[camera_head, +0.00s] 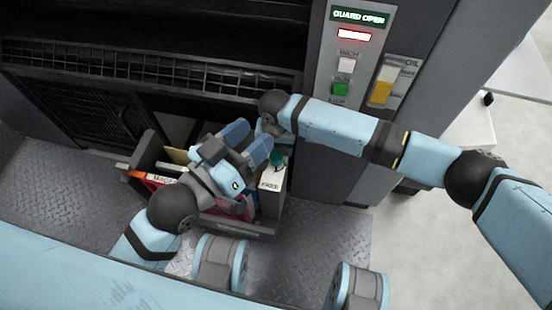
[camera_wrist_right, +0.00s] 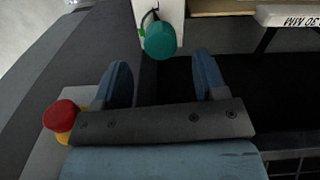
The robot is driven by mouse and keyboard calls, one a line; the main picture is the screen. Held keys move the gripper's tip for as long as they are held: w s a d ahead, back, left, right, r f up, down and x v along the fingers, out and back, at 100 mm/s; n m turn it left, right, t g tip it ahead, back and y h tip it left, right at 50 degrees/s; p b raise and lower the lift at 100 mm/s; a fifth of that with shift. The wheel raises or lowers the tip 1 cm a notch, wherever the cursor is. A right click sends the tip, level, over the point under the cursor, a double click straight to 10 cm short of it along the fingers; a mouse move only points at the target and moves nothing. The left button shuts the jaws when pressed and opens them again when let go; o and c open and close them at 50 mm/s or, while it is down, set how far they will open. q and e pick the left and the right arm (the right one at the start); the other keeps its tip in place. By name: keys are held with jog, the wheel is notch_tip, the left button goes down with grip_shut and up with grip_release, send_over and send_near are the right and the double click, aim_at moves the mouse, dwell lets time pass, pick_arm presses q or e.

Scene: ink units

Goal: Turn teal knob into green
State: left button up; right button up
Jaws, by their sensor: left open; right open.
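The teal knob (camera_head: 277,158) sits on a white panel (camera_head: 271,180) at the right side of the open unit. In the right wrist view the teal knob (camera_wrist_right: 159,42) lies just beyond and between my right gripper's fingertips (camera_wrist_right: 160,62), with no visible contact. A small green patch (camera_wrist_right: 142,31) and a dark curved mark show beside the knob. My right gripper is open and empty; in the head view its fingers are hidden. My left gripper (camera_head: 250,138) is open over the unit, left of the knob, with nothing seen between its fingers.
A red button (camera_wrist_right: 62,115) on a yellow base stands beside my right gripper. The grey column carries a "GUARD OPEN" sign (camera_head: 359,17), a white button (camera_head: 346,63), a green button (camera_head: 340,89) and an oil gauge (camera_head: 382,92). A dark grille (camera_head: 180,72) runs behind. The plated floor (camera_head: 60,200) is clear.

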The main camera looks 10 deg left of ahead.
aim_at(276, 157)
pick_arm(q)
notch_tip(276, 157, down, 3)
jog(key=shift+d+f+g+b, duration=0.1)
jog(key=shift+d+g+b, duration=0.05)
jog(key=shift+g+b, duration=0.6)
pick_arm(e)
notch_tip(276, 157, down, 5)
jog(key=shift+r, duration=0.1)
